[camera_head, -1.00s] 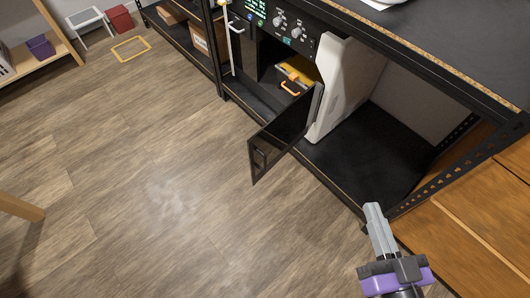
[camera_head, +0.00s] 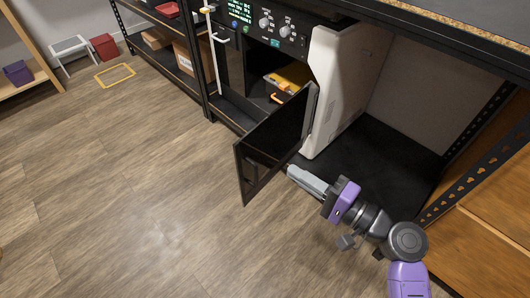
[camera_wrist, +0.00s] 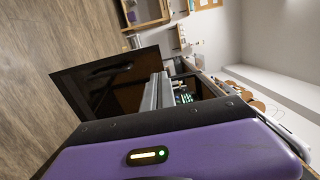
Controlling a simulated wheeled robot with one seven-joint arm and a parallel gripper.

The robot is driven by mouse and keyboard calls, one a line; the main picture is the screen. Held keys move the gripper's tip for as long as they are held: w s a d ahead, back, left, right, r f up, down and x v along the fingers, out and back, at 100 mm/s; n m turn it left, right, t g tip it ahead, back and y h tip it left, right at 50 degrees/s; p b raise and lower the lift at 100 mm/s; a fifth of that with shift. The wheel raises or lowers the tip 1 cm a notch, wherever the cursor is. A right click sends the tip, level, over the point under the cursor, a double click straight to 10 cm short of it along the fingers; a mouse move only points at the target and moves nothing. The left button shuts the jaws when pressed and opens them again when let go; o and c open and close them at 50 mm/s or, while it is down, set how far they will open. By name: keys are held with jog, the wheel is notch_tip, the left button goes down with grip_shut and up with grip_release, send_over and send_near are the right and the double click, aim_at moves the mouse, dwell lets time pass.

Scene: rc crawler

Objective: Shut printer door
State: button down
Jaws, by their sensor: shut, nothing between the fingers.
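The printer (camera_head: 337,88) has a white side and a dark front panel with a small screen and knobs. It stands on a low black shelf. Its dark door (camera_head: 273,143) hangs open, swung out toward the floor on its right-side hinge. Inside the opening lies a yellow and dark item with an orange handle (camera_head: 283,88). My gripper (camera_head: 291,172) is shut and empty, just right of the door, on its outer side, pointing left. In the wrist view the door (camera_wrist: 110,85) is ahead of the grey fingers (camera_wrist: 157,90). I cannot tell whether they touch it.
A wooden cabinet (camera_head: 490,235) is at the right. The wooden floor (camera_head: 130,185) left of the door is clear.

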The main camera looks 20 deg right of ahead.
aim_at(243, 140)
jog(key=b+x, duration=0.2)
jog(key=x, duration=1.1)
jog(key=shift+f+b, duration=0.1)
jog(key=shift+b, duration=0.2)
jog(key=shift+w+a, duration=0.25)
jog(key=shift+w, duration=0.1)
